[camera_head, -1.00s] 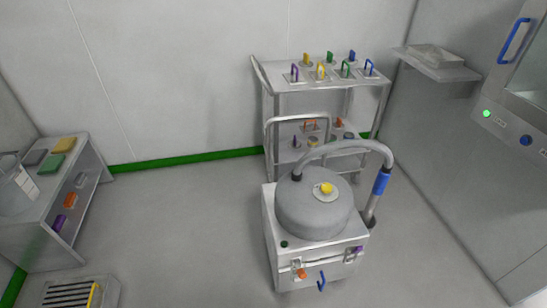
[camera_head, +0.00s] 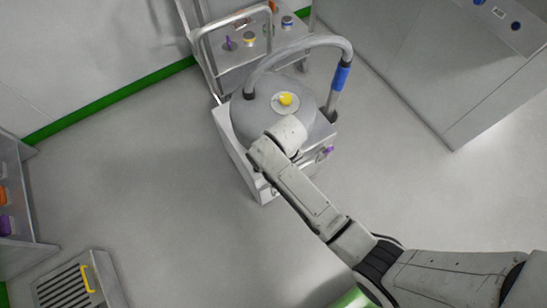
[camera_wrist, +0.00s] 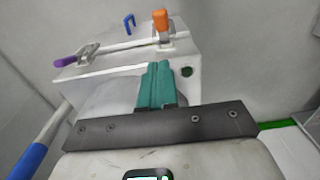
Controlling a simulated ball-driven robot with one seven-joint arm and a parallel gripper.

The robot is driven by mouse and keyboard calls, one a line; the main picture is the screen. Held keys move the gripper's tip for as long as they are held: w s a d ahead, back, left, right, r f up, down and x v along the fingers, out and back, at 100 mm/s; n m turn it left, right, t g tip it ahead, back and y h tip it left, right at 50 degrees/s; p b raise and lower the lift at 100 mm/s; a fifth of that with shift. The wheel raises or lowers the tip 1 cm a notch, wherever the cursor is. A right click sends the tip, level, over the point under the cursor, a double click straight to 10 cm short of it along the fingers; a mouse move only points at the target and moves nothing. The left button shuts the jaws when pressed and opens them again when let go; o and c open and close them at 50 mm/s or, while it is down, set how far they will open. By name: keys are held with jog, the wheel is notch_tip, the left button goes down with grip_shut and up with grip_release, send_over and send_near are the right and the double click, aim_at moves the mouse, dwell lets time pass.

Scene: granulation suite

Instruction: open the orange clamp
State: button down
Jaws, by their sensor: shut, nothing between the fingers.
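The orange clamp (camera_wrist: 161,21) shows in the wrist view, up on its metal latch at the far edge of the steel cart's box (camera_wrist: 220,66). My gripper (camera_wrist: 154,82) has teal fingers, shut together and empty, in front of the box. The orange clamp lies beyond the fingertips, apart from them. In the head view my arm covers the front of the cart (camera_head: 236,150), so the orange clamp and my fingers are hidden there.
A purple clamp (camera_wrist: 65,61) and a blue handle (camera_wrist: 129,22) are on the same box. A drum with a yellow knob (camera_head: 286,98) tops the cart, under a bent hose with a blue sleeve (camera_head: 342,77). A slatted unit (camera_head: 72,286) stands lower left. Floor left of the cart is clear.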

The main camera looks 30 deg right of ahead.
jog(key=f, duration=0.3)
jog(key=w+f+b, duration=0.1)
jog(key=f, duration=0.2)
jog(key=f+b, duration=0.1)
jog(key=f, duration=0.2)
jog(key=shift+w+a+f, duration=0.2)
jog(key=shift+f, duration=0.2)
jog(key=s+f, duration=0.1)
jog(key=f, duration=0.1)
jog(key=shift+s+f, duration=0.35)
jog(key=shift+s, duration=0.05)
jog(key=shift+s+f, duration=0.35)
jog(key=shift+f, duration=0.1)
